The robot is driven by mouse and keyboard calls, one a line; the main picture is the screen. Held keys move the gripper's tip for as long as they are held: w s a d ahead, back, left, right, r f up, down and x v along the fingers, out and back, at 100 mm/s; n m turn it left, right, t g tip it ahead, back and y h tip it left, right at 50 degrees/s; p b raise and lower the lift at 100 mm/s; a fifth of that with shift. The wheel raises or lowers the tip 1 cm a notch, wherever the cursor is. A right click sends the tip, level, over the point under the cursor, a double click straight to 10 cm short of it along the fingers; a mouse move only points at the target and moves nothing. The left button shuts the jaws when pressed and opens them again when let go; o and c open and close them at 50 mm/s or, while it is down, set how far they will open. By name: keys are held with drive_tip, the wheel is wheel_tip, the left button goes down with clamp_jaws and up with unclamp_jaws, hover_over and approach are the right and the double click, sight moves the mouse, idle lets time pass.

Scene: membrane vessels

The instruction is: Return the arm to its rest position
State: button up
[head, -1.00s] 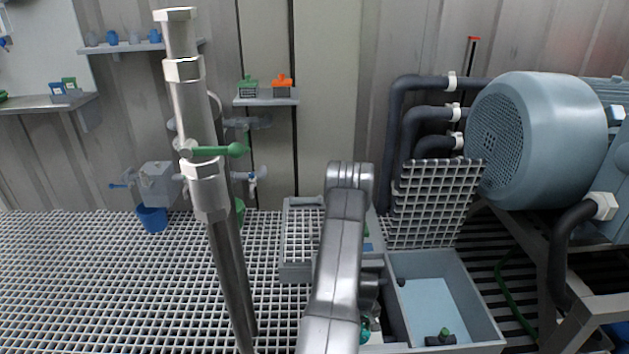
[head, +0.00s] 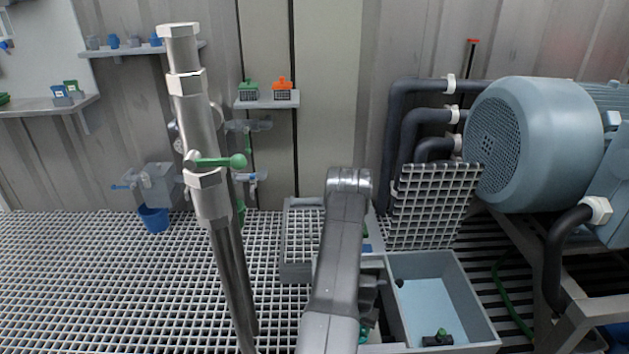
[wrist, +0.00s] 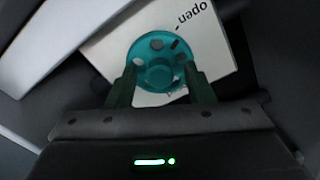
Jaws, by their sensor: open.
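My arm rises in the middle of the head view, and its links cover most of my gripper there. In the wrist view my gripper (wrist: 160,68) is open, with one dark green finger on each side of a round teal handwheel (wrist: 158,62) with holes in it. I cannot tell whether the fingers touch the wheel. Behind it is a white plate (wrist: 212,45) with the word "open" and a short mark. A small part of teal shows beside my arm low in the head view (head: 364,334).
A steel pipe (head: 200,130) with a green-handled valve (head: 220,161) stands left of my arm. A grey tub (head: 460,290) with a small green-topped part is at right, below a grid panel (head: 432,205) and a large blue-grey motor (head: 540,145). Grating floor lies open at left.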

drive_tip(key=shift+m+p, duration=0.65)
drive_tip(key=shift+m, duration=1.05)
